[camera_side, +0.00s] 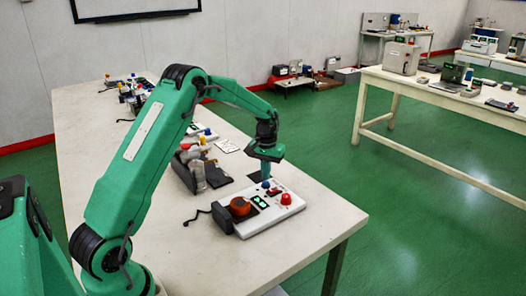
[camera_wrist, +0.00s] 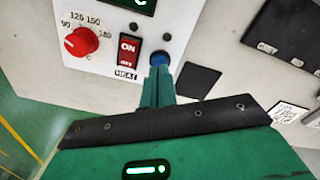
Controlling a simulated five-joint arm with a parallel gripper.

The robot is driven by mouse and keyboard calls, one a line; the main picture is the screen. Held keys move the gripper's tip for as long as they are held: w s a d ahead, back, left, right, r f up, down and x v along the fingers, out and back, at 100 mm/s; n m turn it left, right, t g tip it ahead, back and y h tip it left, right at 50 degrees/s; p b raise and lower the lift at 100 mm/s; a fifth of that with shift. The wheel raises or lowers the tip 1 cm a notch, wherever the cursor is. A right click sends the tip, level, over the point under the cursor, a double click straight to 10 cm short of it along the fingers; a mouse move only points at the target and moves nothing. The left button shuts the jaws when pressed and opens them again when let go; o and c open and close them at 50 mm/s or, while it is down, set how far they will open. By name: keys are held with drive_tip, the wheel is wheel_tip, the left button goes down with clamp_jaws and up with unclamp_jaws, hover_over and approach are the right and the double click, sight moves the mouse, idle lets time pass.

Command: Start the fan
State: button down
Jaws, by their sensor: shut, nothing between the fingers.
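A white control box (camera_side: 285,212) sits near the front right of the long white table. It has a red dial, seen in the wrist view (camera_wrist: 81,42), a red switch marked ON and HEAT (camera_wrist: 129,50), a blue button (camera_wrist: 159,58) and a green-lit display (camera_wrist: 132,3). My gripper (camera_side: 266,172) points down over the box, right above the blue button. In the wrist view its shut, empty fingertips (camera_wrist: 158,72) are at the button's near edge; I cannot tell whether they touch it. No fan label is readable; fingers cover the area below the button.
An orange-red round part (camera_side: 240,206) and a black cable (camera_side: 197,213) are at the box's left end. Grey and dark equipment (camera_side: 190,170) stands close behind it on the table (camera_side: 290,240). The table front is clear.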

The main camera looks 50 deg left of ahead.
sight(266, 183)
drive_tip(key=shift+f, duration=0.85)
idle(0.4)
wheel_tip(266, 183, up, 11)
idle(1.8)
drive_tip(key=shift+r, duration=0.1)
idle(0.5)
drive_tip(key=s+d+r+m+t, duration=0.3)
drive_tip(key=s+d+r, duration=0.9)
drive_tip(key=s+d, duration=0.1)
drive_tip(key=s+d+f+m+t, duration=0.1)
drive_tip(key=s+d, duration=0.2)
drive_tip(key=s, duration=0.5)
drive_tip(key=s+d+f+m+t, duration=0.1)
drive_tip(key=s+d+m, duration=0.1)
drive_tip(key=s, duration=0.6)
drive_tip(key=shift+d+t, duration=0.3)
drive_tip(key=shift+d, duration=0.35)
